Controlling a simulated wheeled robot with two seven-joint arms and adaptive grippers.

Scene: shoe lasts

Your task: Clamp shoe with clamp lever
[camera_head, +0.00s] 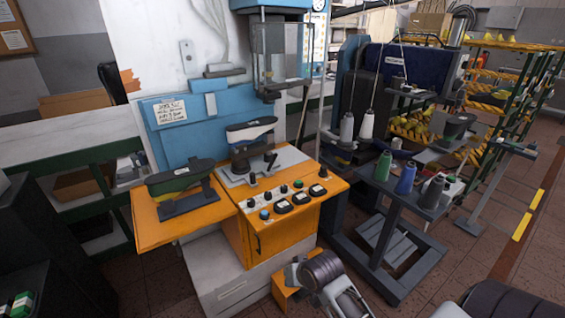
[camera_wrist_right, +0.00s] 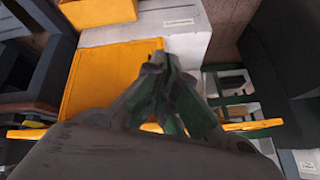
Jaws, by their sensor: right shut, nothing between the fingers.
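A shoe with a dark, blue and white body (camera_head: 250,130) sits on the clamping fixture of the orange machine in the head view. A dark clamp lever (camera_head: 271,160) stands at the fixture's right side. A second shoe, dark green with a yellow band (camera_head: 180,178), rests on a dark stand at the left of the orange top. My right gripper (camera_wrist_right: 168,62) is shut and empty in the right wrist view, with an orange surface behind it. No shoe or lever can be made out in that view. My left gripper is not in view.
The orange control panel (camera_head: 285,203) has several knobs and dials. A dark trolley (camera_head: 385,205) with several thread spools stands at the right. Green shelving (camera_head: 75,160) stands at the left. The orange top's front left is clear.

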